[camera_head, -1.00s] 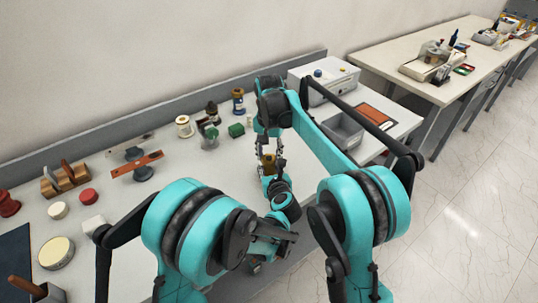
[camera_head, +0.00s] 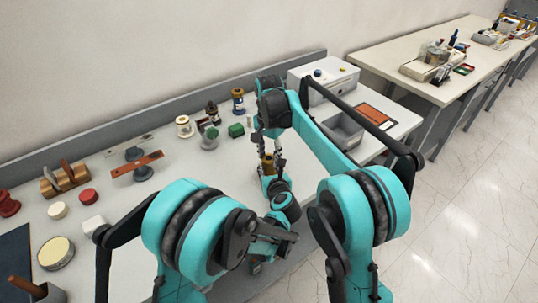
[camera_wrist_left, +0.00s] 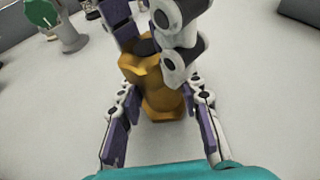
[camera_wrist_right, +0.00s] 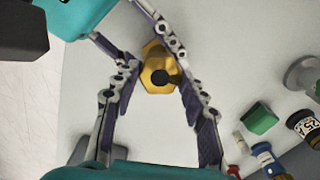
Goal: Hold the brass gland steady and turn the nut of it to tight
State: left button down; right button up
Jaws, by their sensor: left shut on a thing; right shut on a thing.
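The brass gland (camera_head: 267,164) is partly hidden between my two grippers over the bench in the head view. In the left wrist view the gland (camera_wrist_left: 165,95) stands upright. My left gripper (camera_wrist_left: 160,112) is shut on its lower part. My right gripper's fingers close around its top from above, where the nut (camera_wrist_left: 138,64) partly shows. In the right wrist view I look down on the hexagonal brass nut (camera_wrist_right: 155,68) with a dark central hole. My right gripper (camera_wrist_right: 157,75) has a finger on each side of it.
A green block (camera_head: 236,130), a grey round-based piece (camera_head: 209,141) and several bushings stand on the bench behind the gland. A grey bin (camera_head: 345,131) and a white box (camera_head: 323,80) are to the right.

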aim_at(269, 157)
jog(key=o, duration=1.2)
jog(key=shift+c, duration=0.2)
notch_tip(269, 157, up, 12)
pick_arm(q)
jog(key=c, duration=1)
grip_release()
